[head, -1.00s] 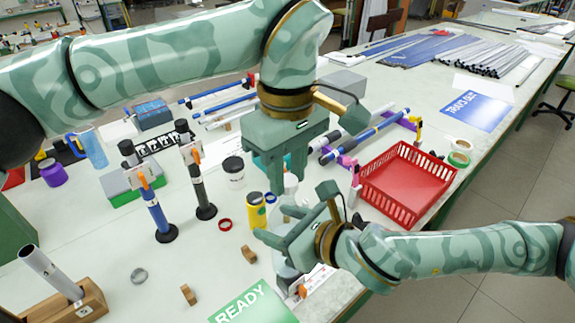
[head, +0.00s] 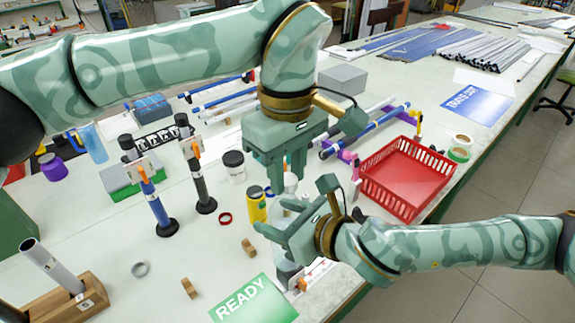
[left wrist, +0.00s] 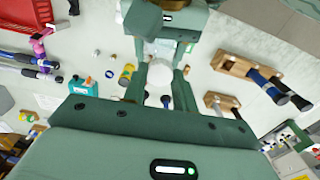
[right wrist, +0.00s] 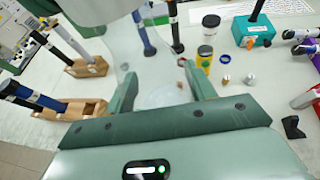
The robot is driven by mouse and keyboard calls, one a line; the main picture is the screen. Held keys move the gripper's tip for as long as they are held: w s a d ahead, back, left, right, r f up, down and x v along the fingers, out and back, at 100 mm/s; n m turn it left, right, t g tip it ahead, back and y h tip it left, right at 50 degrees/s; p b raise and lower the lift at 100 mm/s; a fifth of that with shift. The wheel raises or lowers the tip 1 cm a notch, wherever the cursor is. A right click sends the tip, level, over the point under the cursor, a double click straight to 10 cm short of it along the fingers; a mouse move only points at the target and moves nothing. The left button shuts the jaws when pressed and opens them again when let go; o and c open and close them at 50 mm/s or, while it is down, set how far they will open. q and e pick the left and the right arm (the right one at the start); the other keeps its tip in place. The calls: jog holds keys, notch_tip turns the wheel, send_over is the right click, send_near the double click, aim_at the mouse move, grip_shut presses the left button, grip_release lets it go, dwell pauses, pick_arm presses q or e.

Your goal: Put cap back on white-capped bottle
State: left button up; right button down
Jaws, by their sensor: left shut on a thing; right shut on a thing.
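My left gripper (head: 290,172) points down and is shut on the white cap, which shows as a round white shape (left wrist: 160,73) between its fingers in the left wrist view. My right gripper (head: 295,212) is just below, reaching in from the right. It is shut on the clear bottle (right wrist: 158,88), which shows between its fingers in the right wrist view. In the head view my right gripper hides much of the bottle. The cap and bottle are close together, roughly in line. I cannot tell whether they touch.
A yellow jar (head: 256,206) and a dark-lidded jar (head: 234,167) stand left of the grippers. A red basket (head: 372,188) stands to the right. The green READY card (head: 253,302) lies in front. Two upright tools on black bases stand farther left.

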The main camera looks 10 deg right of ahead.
pick_arm(q)
jog(key=m, duration=0.6)
jog(key=shift+r, duration=0.1)
jog(key=m, duration=0.6)
jog(key=shift+a+m, duration=0.1)
jog(key=shift+m, duration=0.3)
jog(key=shift+w, duration=0.1)
jog(key=o, duration=0.9)
jog(key=shift+r, duration=2.2)
jog(key=shift+c, duration=0.2)
